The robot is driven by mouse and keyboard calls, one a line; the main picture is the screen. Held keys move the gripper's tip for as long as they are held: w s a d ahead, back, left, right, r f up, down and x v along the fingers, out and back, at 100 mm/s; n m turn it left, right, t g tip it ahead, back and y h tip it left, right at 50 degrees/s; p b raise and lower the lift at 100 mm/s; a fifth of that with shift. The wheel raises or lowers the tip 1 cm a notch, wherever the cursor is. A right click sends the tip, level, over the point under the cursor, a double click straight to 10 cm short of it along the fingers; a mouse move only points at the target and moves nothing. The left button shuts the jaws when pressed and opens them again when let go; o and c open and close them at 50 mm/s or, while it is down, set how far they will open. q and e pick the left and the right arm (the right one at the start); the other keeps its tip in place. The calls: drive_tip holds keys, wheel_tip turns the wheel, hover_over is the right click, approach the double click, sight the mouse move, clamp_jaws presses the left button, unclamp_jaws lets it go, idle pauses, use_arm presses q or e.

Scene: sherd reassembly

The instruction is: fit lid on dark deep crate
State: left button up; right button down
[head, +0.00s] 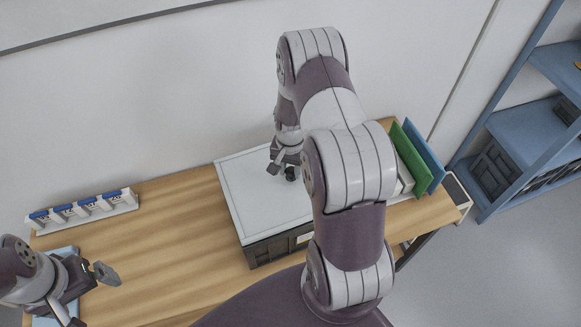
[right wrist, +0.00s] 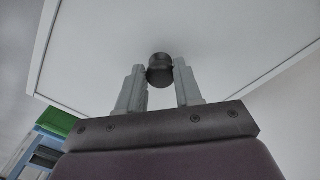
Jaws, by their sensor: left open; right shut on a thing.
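The white lid (head: 250,195) lies over the top of the dark deep crate (head: 268,250), whose front wall shows below the lid's near edge. I cannot tell whether the lid is fully seated. My right gripper (head: 282,172) is over the lid, shut on its dark round knob (head: 291,173). In the right wrist view the knob (right wrist: 160,70) sits between the two fingertips, with the pale lid (right wrist: 225,40) behind it. My right arm hides the right part of the lid and crate. My left gripper (head: 99,270) is open and empty at the lower left.
A white rack with blue-topped items (head: 85,208) stands at the table's back left. Green (head: 409,158) and blue (head: 425,155) upright boards stand at the right end. A light blue item (head: 62,262) lies by my left gripper. The table's middle left (head: 165,235) is clear.

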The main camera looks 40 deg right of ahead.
sight(291, 171)
drive_tip(key=shift+f, duration=0.25)
drive_tip(key=shift+f+b, duration=0.5)
drive_tip(key=shift+b, duration=0.05)
drive_tip(key=c, duration=0.7)
unclamp_jaws()
drive_tip(key=shift+r, duration=0.3)
wheel_tip(291, 171, up, 12)
drive_tip(key=b, duration=0.3)
